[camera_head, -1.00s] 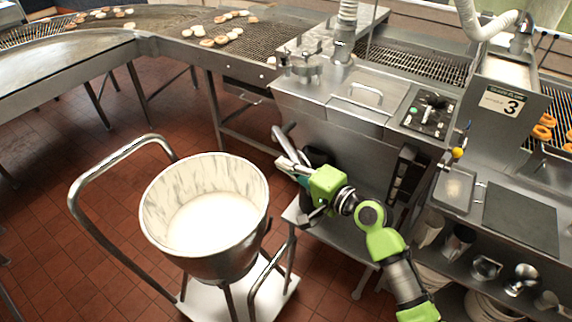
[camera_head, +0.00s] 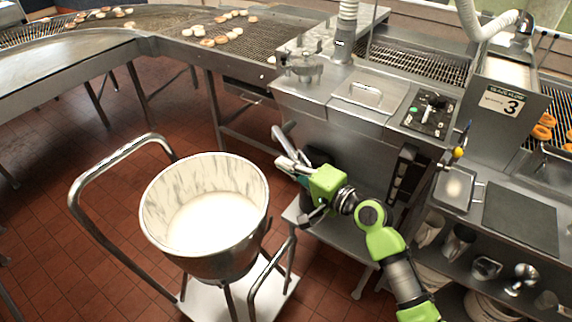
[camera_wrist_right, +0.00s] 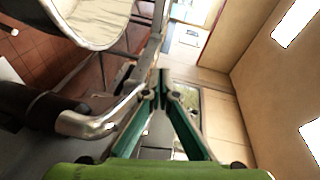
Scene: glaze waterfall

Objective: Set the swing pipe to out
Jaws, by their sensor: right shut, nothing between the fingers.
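The swing pipe (camera_head: 287,146) is the grey metal tube that slants out low at the left front of the steel glaze tank (camera_head: 330,120). Its lower end is partly hidden behind my right gripper (camera_head: 280,162). In the right wrist view a bent shiny tube (camera_wrist_right: 95,124) with a dark sleeve, seemingly this pipe, lies just left of the fingers. My right gripper (camera_wrist_right: 161,82) is shut, its fingertips together with nothing between them. It is beside the pipe; I cannot tell whether they touch. My left gripper is not in view.
A steel bowl of white glaze (camera_head: 165,240) stands on a wheeled cart with a tall bent handle (camera_head: 100,180), left of my right gripper. A shelf (camera_head: 335,240) is below the tank. Conveyors with doughnuts run behind. Red floor is open at left.

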